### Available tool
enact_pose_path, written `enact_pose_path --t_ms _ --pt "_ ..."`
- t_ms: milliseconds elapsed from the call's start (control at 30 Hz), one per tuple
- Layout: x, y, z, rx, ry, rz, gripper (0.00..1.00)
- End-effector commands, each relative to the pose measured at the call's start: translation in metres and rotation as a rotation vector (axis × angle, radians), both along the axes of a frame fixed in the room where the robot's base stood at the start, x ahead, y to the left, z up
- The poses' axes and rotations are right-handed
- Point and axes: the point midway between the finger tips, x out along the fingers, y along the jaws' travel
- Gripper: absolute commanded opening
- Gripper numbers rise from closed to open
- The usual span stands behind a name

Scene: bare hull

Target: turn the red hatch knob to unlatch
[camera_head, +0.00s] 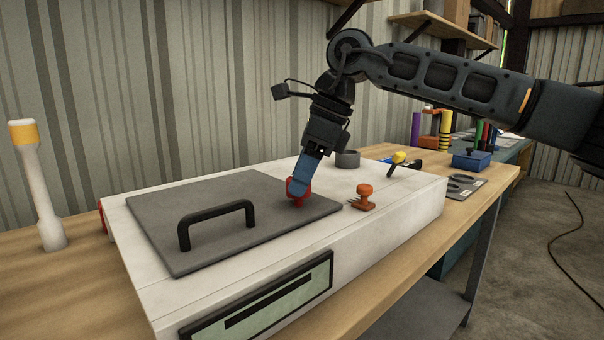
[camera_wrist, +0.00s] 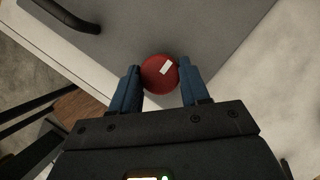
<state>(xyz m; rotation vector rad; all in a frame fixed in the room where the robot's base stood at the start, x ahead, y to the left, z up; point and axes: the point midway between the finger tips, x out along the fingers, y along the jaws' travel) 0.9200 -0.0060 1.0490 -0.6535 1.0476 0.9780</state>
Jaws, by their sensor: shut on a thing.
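The red hatch knob (camera_head: 298,188) stands near the right corner of a flat grey hatch plate (camera_head: 160,215) on a white hull box (camera_head: 400,205). In the wrist view the red knob (camera_wrist: 160,75) is round, with a white mark on its top pointing to the upper right. My gripper (camera_head: 302,185) comes down from above. Its blue fingers (camera_wrist: 158,85) lie on both sides of the knob and are shut on it. The fingers hide part of the knob in the head view. The hatch plate lies flat.
A black handle (camera_head: 216,214) rises from the hatch plate. A white post with a yellow band (camera_head: 40,190) stands at the left.

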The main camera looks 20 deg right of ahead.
Motion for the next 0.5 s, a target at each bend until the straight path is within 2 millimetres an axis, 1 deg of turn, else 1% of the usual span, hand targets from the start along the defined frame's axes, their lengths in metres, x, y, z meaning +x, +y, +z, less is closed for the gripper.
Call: enact_pose_path --t_ms 267,300,500 --pt "0.0003 -0.0003 0.0001 -0.001 -0.002 -0.001 0.15" --pt "0.0003 -0.0003 0.0001 -0.001 -0.002 -0.001 0.49" --pt "0.0001 -0.0003 0.0000 0.000 -0.001 0.000 0.68"
